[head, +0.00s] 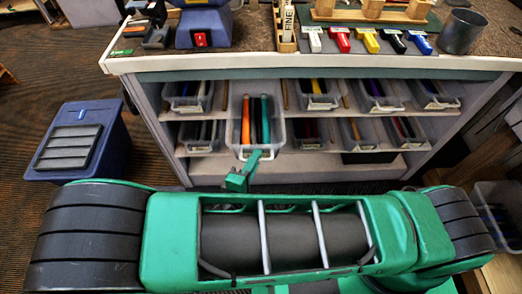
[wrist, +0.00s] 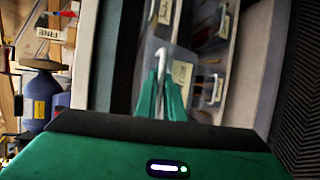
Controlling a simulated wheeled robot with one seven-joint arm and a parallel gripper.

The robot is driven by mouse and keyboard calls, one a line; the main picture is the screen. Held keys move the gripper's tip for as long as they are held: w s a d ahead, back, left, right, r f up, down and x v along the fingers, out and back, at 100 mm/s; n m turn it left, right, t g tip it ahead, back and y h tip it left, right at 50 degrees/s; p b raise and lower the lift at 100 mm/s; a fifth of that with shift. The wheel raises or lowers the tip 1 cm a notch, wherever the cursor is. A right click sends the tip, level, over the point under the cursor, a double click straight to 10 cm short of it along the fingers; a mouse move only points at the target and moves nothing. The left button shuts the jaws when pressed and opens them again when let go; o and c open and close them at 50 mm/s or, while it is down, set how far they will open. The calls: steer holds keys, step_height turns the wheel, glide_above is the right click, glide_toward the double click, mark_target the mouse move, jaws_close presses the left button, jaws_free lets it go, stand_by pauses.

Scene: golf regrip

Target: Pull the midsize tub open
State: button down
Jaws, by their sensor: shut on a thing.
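The midsize tub (head: 245,151) is clear plastic and holds orange and teal grips. It stands forward of the tubs beside it in the shelf unit, so its open top shows. My gripper (head: 252,160) is at the tub's front, seen from above. In the wrist view my green gripper fingers (wrist: 161,80) are closed on a pale handle or bar (wrist: 161,54) at the tub's front. A clear tub front with a cream label (wrist: 181,73) shows just beside the fingers. The exact contact is small and partly hidden by the fingers.
Several other clear tubs (head: 312,101) sit in two shelf rows on both sides. The bench top (head: 260,63) overhangs them and carries coloured tools and a grey cup (head: 462,32). A blue bin (head: 80,140) stands on the floor at left.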

steer(key=shift+s+f, duration=0.1)
steer(key=shift+s, duration=0.1)
steer(key=c, duration=2.2)
jaws_free()
steer(key=shift+o, duration=0.2)
steer(key=shift+w, duration=0.1)
steer(key=shift+d, duration=0.1)
steer(key=v, duration=1.1)
steer(key=shift+w, duration=0.15)
